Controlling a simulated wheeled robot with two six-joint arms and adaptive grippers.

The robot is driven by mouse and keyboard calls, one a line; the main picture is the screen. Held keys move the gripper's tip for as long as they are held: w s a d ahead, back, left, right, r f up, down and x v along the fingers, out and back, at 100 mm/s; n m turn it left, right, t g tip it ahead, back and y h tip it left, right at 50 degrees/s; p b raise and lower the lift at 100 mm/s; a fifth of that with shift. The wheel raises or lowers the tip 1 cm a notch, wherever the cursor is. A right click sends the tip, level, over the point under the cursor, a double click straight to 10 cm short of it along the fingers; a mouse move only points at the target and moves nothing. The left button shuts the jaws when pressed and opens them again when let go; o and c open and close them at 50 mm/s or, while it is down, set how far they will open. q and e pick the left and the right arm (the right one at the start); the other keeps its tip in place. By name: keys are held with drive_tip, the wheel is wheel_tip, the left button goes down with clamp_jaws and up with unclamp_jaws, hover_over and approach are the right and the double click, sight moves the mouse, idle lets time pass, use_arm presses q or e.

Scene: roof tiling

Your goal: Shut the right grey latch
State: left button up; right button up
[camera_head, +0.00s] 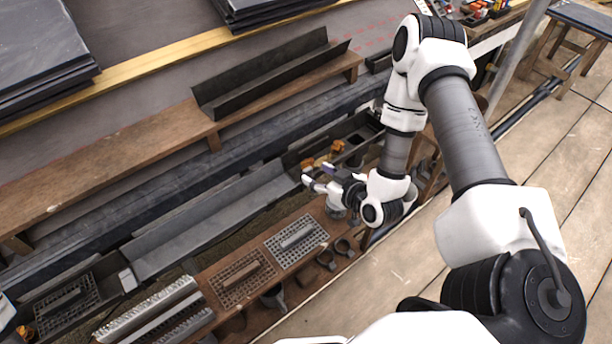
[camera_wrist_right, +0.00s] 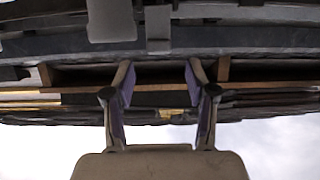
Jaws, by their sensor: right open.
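The grey gutter channel (camera_head: 215,220) runs diagonally through the head view. At its right end is my right gripper (camera_head: 318,174), open and empty, with its fingers over the joint there. The right grey latch is mostly hidden by the fingers in the head view. In the right wrist view a narrow grey piece, apparently this latch (camera_wrist_right: 157,28), lies beyond the gap between the open fingertips (camera_wrist_right: 158,66); I see no contact. A wider grey piece (camera_wrist_right: 110,20) is left of it. Another light grey latch (camera_head: 128,280) sits at the gutter's left end. My left gripper is not clearly visible.
A brown wooden shelf (camera_head: 270,235) in front carries mesh grates (camera_head: 296,240) and dark rings (camera_head: 326,259). A brown plank (camera_head: 110,170) behind bears a dark angled channel (camera_head: 270,75). Dark slate stacks (camera_head: 40,50) lie at the upper left.

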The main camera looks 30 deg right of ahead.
sight(308, 169)
drive_tip(key=b+x, duration=0.1)
drive_tip(key=x, duration=0.3)
drive_tip(key=shift+w+f, duration=0.15)
drive_tip(key=shift+f, duration=0.05)
clamp_jaws()
drive_tip(key=shift+r, duration=0.1)
